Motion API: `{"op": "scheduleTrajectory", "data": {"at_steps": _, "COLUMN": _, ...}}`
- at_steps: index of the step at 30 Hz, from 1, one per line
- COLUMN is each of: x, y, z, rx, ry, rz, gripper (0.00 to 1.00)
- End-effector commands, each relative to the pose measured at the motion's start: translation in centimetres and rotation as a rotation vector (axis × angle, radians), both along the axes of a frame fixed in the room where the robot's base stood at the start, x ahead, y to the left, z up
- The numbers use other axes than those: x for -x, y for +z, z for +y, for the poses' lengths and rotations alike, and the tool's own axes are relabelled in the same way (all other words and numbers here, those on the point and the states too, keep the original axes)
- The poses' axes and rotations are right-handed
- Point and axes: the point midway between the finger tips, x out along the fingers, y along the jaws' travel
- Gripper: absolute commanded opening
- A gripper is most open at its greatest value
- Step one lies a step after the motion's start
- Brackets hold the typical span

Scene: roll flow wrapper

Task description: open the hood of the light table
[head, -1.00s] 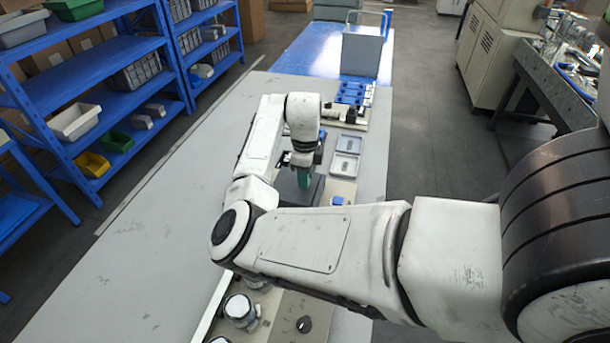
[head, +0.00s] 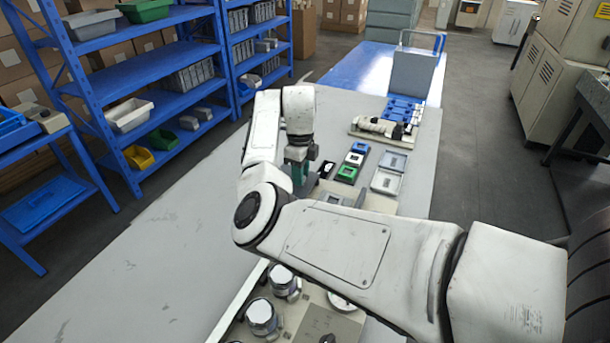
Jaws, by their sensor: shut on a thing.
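My gripper (head: 299,166) is over the middle of the bench, pointing down below my white arm. It is shut on a teal upright piece (head: 298,174), which looks like a handle; its fingertips are small and partly hidden. A dark grey flat part (head: 322,187) shows just below and to the right of it and may belong to the hood of the light table. My forearm hides most of this area, so I cannot tell the hood's angle or whether the teal piece is joined to it.
Green (head: 346,173) and blue (head: 353,159) frames lie right of my gripper, beside grey trays (head: 386,182). A roller unit (head: 383,128) stands behind. Several metal-topped cylinders (head: 262,316) stand in front. The grey bench (head: 170,235) is clear on the left.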

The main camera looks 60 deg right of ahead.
Motion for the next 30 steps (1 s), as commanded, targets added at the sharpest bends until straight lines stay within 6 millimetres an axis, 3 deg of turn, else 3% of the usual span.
{"op": "scheduleTrajectory", "data": {"at_steps": 1, "x": 0.0, "y": 0.0, "z": 0.0, "rx": -0.001, "ry": -0.001, "rz": 0.000, "gripper": 0.00}}
{"op": "scheduleTrajectory", "data": {"at_steps": 2, "x": 0.0, "y": 0.0, "z": 0.0, "rx": -0.001, "ry": -0.001, "rz": 0.000, "gripper": 0.29}}
{"op": "scheduleTrajectory", "data": {"at_steps": 9, "x": 0.0, "y": 0.0, "z": 0.0, "rx": 0.000, "ry": -0.001, "rz": 0.000, "gripper": 0.52}}
{"op": "scheduleTrajectory", "data": {"at_steps": 20, "x": 0.0, "y": 0.7, "z": -0.1, "rx": 0.002, "ry": -0.001, "rz": -0.001, "gripper": 0.53}}
{"op": "scheduleTrajectory", "data": {"at_steps": 30, "x": 0.0, "y": 6.7, "z": -0.1, "rx": 0.002, "ry": -0.002, "rz": -0.003, "gripper": 0.53}}
